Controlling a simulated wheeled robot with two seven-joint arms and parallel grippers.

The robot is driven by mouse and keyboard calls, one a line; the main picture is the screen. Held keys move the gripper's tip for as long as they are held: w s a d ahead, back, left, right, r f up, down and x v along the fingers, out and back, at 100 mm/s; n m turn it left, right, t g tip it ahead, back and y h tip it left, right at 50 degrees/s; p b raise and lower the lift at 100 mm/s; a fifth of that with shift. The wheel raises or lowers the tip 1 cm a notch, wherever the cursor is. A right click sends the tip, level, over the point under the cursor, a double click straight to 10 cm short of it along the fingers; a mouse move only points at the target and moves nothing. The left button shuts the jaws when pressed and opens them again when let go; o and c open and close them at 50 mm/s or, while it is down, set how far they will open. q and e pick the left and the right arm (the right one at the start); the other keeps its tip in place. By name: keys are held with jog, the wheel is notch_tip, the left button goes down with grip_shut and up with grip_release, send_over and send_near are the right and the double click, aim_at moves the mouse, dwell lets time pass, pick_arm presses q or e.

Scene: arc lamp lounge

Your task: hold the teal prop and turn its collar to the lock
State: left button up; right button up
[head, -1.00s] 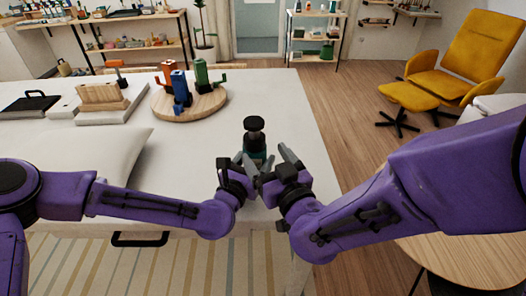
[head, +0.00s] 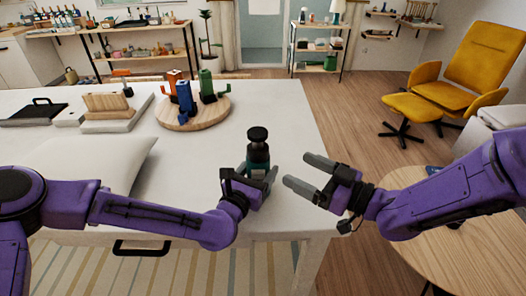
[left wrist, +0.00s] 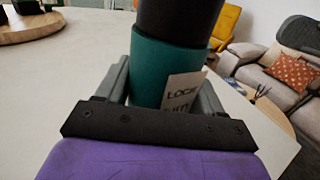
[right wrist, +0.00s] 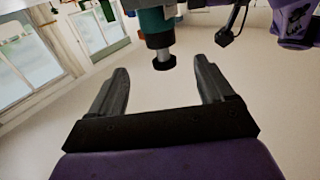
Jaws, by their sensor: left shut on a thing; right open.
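My left gripper (head: 262,178) is shut on the teal body, one finger on each side. My right gripper (head: 300,172) is open and empty, to the right of the prop and apart from it. In the right wrist view the prop's black end (right wrist: 163,60) shows beyond the open fingers.
A wooden block (head: 108,104) on a pale slab and a cushion (head: 85,165) are at the left. The table is clear right of the prop.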

aim_at(267, 153)
jog(key=x, duration=1.1)
jog(key=shift+w+a, duration=0.1)
jog(key=c, duration=1)
